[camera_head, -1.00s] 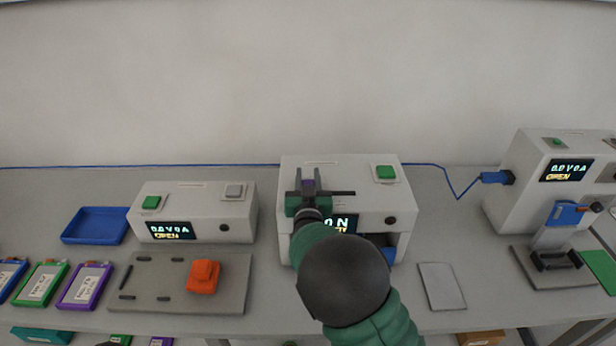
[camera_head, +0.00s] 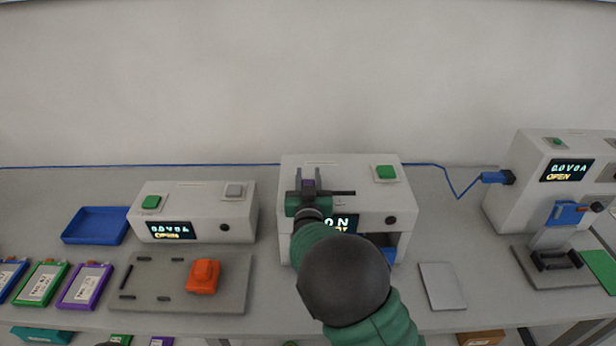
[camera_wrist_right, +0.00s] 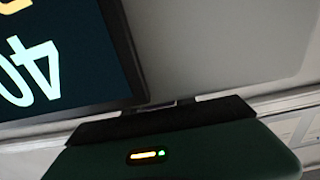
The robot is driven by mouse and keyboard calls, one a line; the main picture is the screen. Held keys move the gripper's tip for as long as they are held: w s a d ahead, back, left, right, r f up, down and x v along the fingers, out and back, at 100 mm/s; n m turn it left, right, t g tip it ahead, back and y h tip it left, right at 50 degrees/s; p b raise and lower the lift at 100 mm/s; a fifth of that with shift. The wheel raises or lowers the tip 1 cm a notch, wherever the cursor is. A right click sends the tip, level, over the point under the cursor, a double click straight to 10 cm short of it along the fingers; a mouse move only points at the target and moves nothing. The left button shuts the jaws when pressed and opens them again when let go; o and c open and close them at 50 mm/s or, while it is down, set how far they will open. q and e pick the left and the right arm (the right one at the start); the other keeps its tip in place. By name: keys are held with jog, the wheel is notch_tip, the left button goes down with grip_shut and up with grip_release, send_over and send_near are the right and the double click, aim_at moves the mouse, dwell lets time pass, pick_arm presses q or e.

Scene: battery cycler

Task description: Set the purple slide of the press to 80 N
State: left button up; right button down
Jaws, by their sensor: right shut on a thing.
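The press (camera_head: 300,240) is the white box in the middle of the table. Its purple slide (camera_head: 308,184) shows on top, between the fingers of my right gripper (camera_head: 308,186), which is shut on it. A dark slot runs to the right of the slide. The press display (camera_head: 343,222) is partly hidden by my right arm; an "N" and a "0" before it can be read. In the right wrist view the display (camera_wrist_right: 50,60) shows large digits upside down that look like "40", cut off by the frame edge.
A green button (camera_head: 386,172) and a dark knob (camera_head: 390,220) sit on the press. Left stand a white cycler box (camera_head: 190,228), a grey fixture with an orange block (camera_head: 203,277) and a blue tray (camera_head: 95,226). Right are a grey plate (camera_head: 442,286) and another white machine.

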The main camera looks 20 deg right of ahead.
aim_at(323, 186)
jog(key=shift+f, duration=0.2)
jog(key=d, duration=0.1)
jog(key=s+d+b, duration=0.1)
jog(key=d, duration=0.1)
jog(key=shift+d+b, duration=0.1)
jog(key=shift+b, duration=0.2)
jog(key=shift+d, duration=0.35)
jog(key=c, duration=1.5)
grip_release()
jog(key=o, duration=0.5)
jog(key=shift+w, duration=0.15)
jog(key=shift+c, duration=0.2)
